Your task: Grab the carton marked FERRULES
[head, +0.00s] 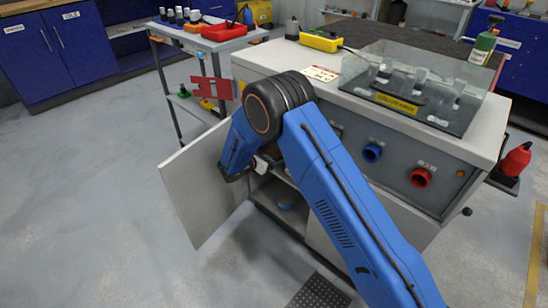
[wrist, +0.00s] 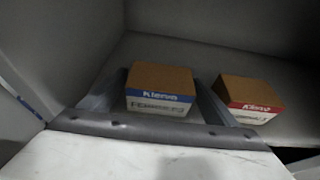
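Two brown cartons stand in a cabinet in the wrist view. The nearer-centre carton (wrist: 160,88) has a blue "Kleno" band and a white label, whose blurred word may be FERRULES. The other carton (wrist: 249,98) has a red band and an unreadable label, and stands to its right. My gripper (wrist: 161,78) is open, its grey fingers pointing at the blue-banded carton, one along each side. Whether they touch it I cannot tell. In the head view my arm bends down to the cabinet opening and hides most of the gripper and both cartons.
The cabinet door (head: 203,185) stands open to the left of my arm. The workbench (head: 262,62) above the opening carries a clear-covered fixture (head: 415,90) and a yellow device (head: 321,41). A trolley (head: 215,44) stands behind. The floor at left is clear.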

